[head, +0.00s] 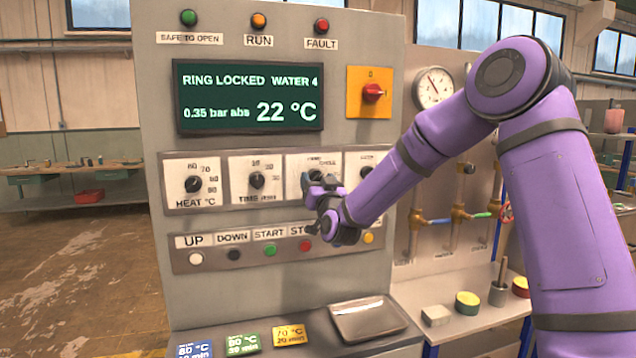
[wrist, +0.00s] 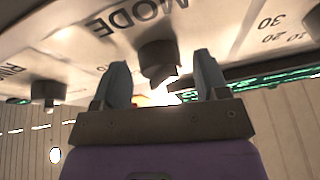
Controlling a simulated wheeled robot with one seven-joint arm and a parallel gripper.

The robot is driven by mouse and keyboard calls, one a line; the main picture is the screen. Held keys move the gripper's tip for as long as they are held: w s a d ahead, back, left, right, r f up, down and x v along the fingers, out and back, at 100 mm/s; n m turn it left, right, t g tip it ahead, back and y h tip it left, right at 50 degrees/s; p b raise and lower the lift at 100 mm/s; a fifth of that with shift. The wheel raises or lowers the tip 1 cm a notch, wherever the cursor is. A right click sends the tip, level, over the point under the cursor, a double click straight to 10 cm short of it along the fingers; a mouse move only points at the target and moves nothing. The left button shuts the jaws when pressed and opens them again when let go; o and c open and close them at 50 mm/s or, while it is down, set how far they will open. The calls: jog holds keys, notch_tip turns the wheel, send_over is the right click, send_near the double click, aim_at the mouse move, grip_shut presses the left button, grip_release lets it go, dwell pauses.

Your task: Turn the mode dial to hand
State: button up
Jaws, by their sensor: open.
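The mode dial is the third dial in the row on the grey control panel, a black knob on a white plate (head: 300,165). My gripper (head: 322,188) is in front of it and hides the knob's lower part and its label. In the wrist view the black mode knob (wrist: 157,60) sits below the word MODE, which shows upside down. The gripper's two fingers (wrist: 162,72) are open, one on each side of the knob, with visible gaps. I cannot tell which position the knob points to.
The heat dial (head: 194,184) and time dial (head: 257,181) are to the left, and another dial (head: 366,170) is close on the right. A row of push buttons (head: 270,250) runs below. A red knob on a yellow plate (head: 373,92) is above right. A metal tray (head: 368,318) lies on the ledge.

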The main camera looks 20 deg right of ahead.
jog(key=c, duration=0.9)
jog(key=shift+n, duration=0.4)
jog(key=n+y, duration=0.1)
jog(key=n, duration=0.2)
jog(key=n+y, duration=0.2)
jog(key=n, duration=0.1)
jog(key=shift+d+r+g, duration=0.1)
jog(key=shift+g, duration=0.3)
jog(key=shift+d+n+g+y, duration=0.1)
jog(key=shift+n+g+y, duration=0.4)
jog(key=shift+n, duration=0.85)
jog(key=shift+n+g+y, duration=0.3)
jog(key=shift+n+y, duration=0.4)
jog(key=shift+n, duration=0.65)
jog(key=o, duration=0.9)
jog(key=shift+s+d, duration=0.1)
